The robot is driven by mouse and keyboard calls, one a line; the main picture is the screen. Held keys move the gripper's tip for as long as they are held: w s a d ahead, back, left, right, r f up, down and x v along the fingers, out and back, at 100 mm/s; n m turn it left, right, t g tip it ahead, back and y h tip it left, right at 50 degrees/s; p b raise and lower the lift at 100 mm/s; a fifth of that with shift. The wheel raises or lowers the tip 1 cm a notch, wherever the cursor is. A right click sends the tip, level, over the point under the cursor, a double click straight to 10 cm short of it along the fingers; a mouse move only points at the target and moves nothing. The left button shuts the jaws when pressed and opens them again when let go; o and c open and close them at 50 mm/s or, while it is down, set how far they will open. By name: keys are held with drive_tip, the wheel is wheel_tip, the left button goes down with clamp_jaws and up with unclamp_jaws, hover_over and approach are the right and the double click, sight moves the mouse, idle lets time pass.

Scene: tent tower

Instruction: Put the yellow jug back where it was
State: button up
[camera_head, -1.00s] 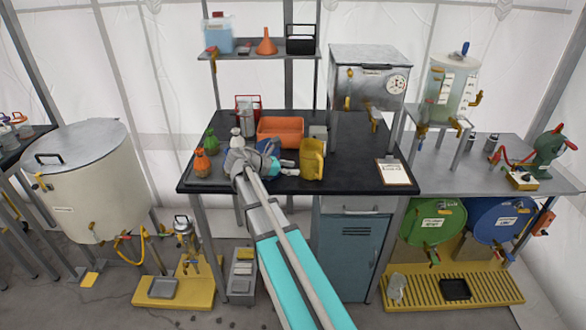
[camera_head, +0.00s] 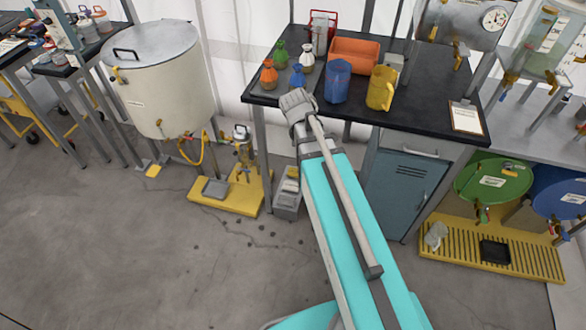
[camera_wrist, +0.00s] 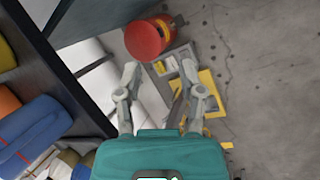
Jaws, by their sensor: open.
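The yellow jug (camera_head: 381,88) stands upright on the black bench top (camera_head: 440,97), near its front edge. The blue jug (camera_head: 337,81) stands to its left. My gripper (camera_wrist: 159,80) is open and empty in the wrist view, its two fingers apart over the floor side of the bench edge. In the head view my wrist (camera_head: 298,106) is at the front edge, left of the blue jug; the fingers are hidden there. The wrist view shows a blue body (camera_wrist: 28,135) at lower left, probably the blue jug.
An orange tray (camera_head: 354,51) lies behind the jugs. Small bottles with orange (camera_head: 269,76), green and blue bodies stand at the left. A clipboard (camera_head: 466,117) lies at the right. A red round object (camera_wrist: 145,40) shows below the fingers. Bench space right of the yellow jug is clear.

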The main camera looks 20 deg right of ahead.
drive_tip(key=s+a+f+m+y, duration=0.1)
drive_tip(key=s+a+m+y, duration=0.3)
drive_tip(key=a, duration=0.6)
drive_tip(key=shift+s+a+f+m+y, duration=0.2)
drive_tip(key=shift+s+f+m+y, duration=0.2)
drive_tip(key=shift+s+m, duration=0.55)
